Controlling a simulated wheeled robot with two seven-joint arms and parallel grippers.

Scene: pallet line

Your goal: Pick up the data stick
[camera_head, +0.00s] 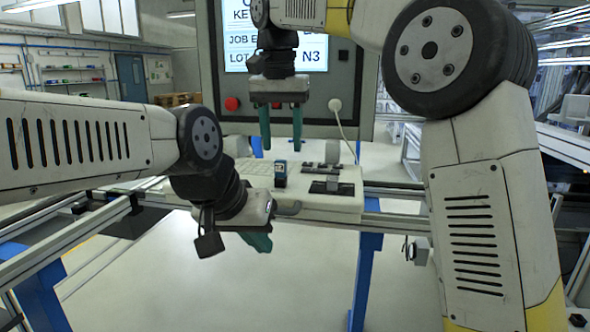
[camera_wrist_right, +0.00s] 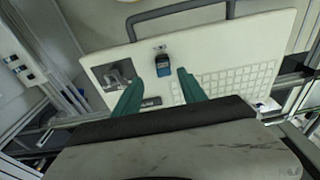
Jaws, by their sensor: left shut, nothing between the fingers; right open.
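The data stick (camera_head: 280,174) is small, blue and dark, and stands upright on a white keyboard panel (camera_head: 330,205). In the right wrist view the data stick (camera_wrist_right: 165,65) shows just beyond the gap between my fingertips, beside a small metal fitting. My right gripper (camera_head: 281,142) points down with its green fingers apart, above and apparently behind the stick in the head view, and empty. It also shows in the right wrist view (camera_wrist_right: 161,77). My left gripper (camera_head: 260,243) is shut and empty, low in front of the panel. Its fingers partly hide each other.
The panel has a keyboard (camera_wrist_right: 235,80), dark fittings (camera_head: 332,187) and a grey handle (camera_head: 287,209) at its front edge. Behind stands a cabinet with a screen (camera_head: 275,50), a red button (camera_head: 232,104) and a hanging white cable (camera_head: 345,130). Metal rails flank the panel.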

